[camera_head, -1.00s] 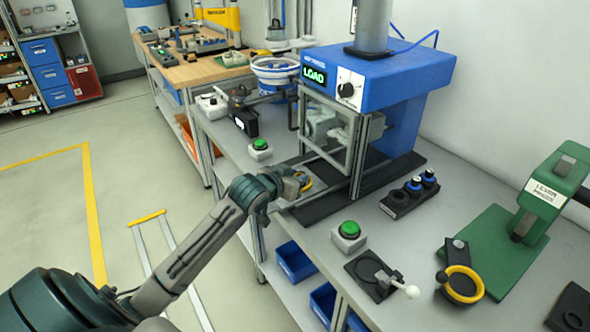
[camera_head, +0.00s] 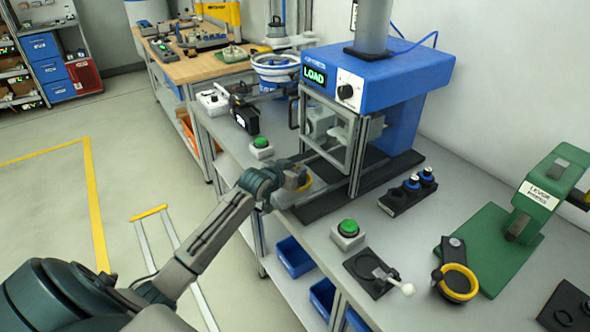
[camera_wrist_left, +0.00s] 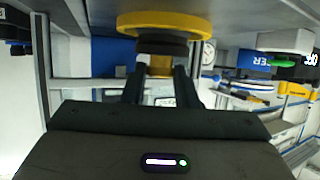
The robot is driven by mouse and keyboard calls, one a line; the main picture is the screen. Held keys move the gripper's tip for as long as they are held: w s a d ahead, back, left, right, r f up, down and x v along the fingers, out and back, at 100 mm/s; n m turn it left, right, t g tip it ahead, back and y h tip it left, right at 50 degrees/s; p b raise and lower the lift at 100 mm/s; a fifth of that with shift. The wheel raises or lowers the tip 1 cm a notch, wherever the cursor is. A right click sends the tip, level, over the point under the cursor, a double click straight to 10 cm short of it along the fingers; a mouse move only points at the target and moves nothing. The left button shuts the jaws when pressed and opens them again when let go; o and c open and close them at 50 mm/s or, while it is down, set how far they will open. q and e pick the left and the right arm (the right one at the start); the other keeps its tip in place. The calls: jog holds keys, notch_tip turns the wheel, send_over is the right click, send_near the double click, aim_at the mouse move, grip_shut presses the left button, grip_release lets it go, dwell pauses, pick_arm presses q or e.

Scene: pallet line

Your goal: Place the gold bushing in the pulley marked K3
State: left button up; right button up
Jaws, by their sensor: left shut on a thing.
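My left gripper (camera_head: 301,179) is at the front of the blue press, its arm coming from the lower left. In the left wrist view its fingers are shut on a small gold piece, the gold bushing (camera_wrist_left: 160,66). Right beyond the bushing are a dark round part and a yellow ring (camera_wrist_left: 165,24); this looks like a yellow-rimmed pulley. The yellow ring also shows at the fingertips in the head view (camera_head: 306,184). I cannot tell whether bushing and pulley touch. No K3 mark is readable. My right gripper is not in view.
The blue press (camera_head: 400,75) shows LOAD, with a framed guard (camera_head: 327,128) close behind my gripper. Green buttons (camera_head: 348,227) stand on the bench. A dark holder (camera_head: 408,196) has blue-topped parts. A yellow-ringed fixture (camera_head: 459,284) lies beside the green lever press (camera_head: 540,205).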

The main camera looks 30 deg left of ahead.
pick_arm(q)
jog(key=shift+f, duration=0.15)
jog(key=o, duration=1)
jog(key=shift+r, duration=0.2)
jog(key=shift+s, duration=0.4)
jog(key=b+v, duration=0.1)
jog(key=v, duration=1)
jog(key=shift+s+r, duration=0.1)
jog(key=shift+r, duration=0.15)
